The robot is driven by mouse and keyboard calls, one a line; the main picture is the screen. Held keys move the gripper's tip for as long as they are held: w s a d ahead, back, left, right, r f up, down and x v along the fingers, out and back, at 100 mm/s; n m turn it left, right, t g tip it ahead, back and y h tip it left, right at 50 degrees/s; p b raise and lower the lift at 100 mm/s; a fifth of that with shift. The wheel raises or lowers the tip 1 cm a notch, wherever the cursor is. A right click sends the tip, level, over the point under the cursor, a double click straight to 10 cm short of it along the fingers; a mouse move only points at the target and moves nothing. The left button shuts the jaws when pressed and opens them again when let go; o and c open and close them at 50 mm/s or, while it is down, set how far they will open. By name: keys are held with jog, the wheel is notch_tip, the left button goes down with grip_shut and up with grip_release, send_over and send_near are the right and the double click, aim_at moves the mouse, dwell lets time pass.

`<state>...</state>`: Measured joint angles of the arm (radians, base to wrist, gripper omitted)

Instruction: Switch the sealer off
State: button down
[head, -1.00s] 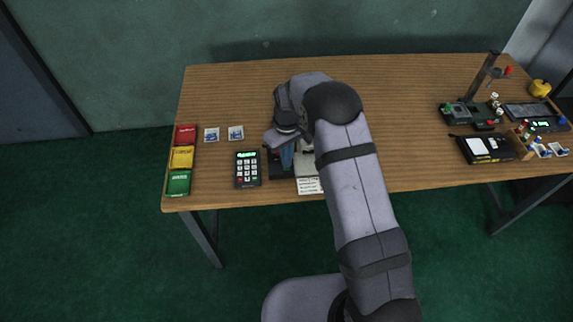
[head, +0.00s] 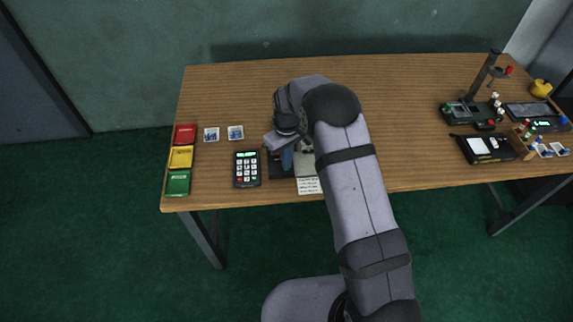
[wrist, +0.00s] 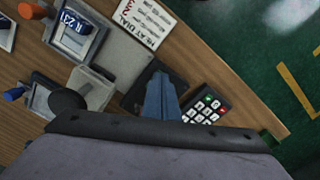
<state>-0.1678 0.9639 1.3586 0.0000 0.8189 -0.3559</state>
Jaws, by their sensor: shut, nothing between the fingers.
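My gripper (wrist: 161,97) is shut and empty, its blue-grey fingers over a dark block (wrist: 133,98). The dark block adjoins a grey plate (wrist: 118,52), which looks like part of the sealer. A heat dial card (wrist: 146,20) lies beside the plate; it also shows in the head view (head: 308,186). A dark rounded knob or handle (wrist: 66,103) is nearer the wrist. My fingers hide part of the block, and I cannot make out the switch or whether the fingertips touch anything.
A keypad (wrist: 206,106) sits close beside my fingers; it also shows in the head view (head: 247,169). Red, yellow and green boxes (head: 180,158) stand at the left edge. Other devices (head: 487,147) crowd the right side. The table's back middle is clear.

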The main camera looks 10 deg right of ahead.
jog(key=shift+r, duration=0.1)
notch_tip(320, 180, up, 7)
jog(key=p, duration=0.5)
dwell(0.3)
dwell(0.5)
